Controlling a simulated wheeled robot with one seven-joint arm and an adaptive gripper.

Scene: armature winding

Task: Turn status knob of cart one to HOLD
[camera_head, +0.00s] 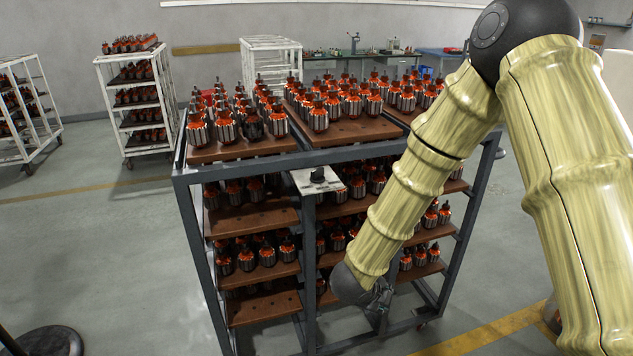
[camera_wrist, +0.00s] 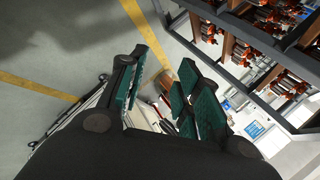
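A dark grey cart (camera_head: 235,169) loaded with red and silver armatures stands in the middle of the head view. A small black knob (camera_head: 317,174) sits on a pale plate (camera_head: 330,187) at the cart's top front edge. The knob's labels and setting are too small to read. My gripper (camera_head: 381,298) hangs low in front of the cart, below and to the right of the knob and apart from it. In the wrist view, my gripper (camera_wrist: 163,72) has its green-padded fingers spread, with nothing between them. The knob is not visible in the wrist view.
My arm crosses the cart's right side in the head view. White racks with armatures (camera_head: 138,95) stand at the left, and an empty-looking white rack (camera_head: 270,45) stands behind.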

